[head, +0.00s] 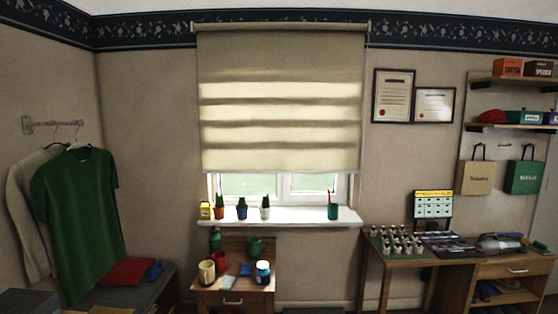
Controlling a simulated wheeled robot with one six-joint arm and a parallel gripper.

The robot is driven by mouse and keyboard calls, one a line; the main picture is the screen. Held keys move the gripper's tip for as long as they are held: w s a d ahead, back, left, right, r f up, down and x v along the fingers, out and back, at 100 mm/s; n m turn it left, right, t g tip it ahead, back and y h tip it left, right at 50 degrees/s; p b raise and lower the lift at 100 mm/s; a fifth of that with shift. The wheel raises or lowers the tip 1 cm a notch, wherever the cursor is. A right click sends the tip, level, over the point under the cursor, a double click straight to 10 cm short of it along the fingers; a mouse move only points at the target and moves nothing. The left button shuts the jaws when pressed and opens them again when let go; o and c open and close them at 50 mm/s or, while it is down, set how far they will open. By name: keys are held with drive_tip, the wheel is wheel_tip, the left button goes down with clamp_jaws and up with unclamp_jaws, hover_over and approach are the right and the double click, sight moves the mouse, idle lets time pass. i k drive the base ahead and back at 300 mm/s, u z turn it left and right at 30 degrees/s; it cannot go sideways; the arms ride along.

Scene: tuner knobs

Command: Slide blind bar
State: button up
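A beige roller blind (280,110) hangs over the window on the back wall, with lighter bands across its middle. Its bottom bar (280,172) is a thin strip along the lower edge, a little above the sill. A strip of window (254,184) shows below the bar. A thin cord seems to hang at the blind's upper right. My gripper is not in this view, so I cannot see it relative to the bar.
The white sill (290,217) holds small potted cacti, a yellow item and a teal cup (333,211). A small wooden table (234,297) with cups and jars stands below left. A desk (400,254) with bottles stands right. Floor below the window's right half looks clear.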

sight(222, 158)
drive_tip(key=z, duration=0.15)
drive_tip(key=i, duration=1.6)
drive_tip(key=u, duration=0.5)
drive_tip(key=i, duration=1.05)
drive_tip(key=u, duration=0.4)
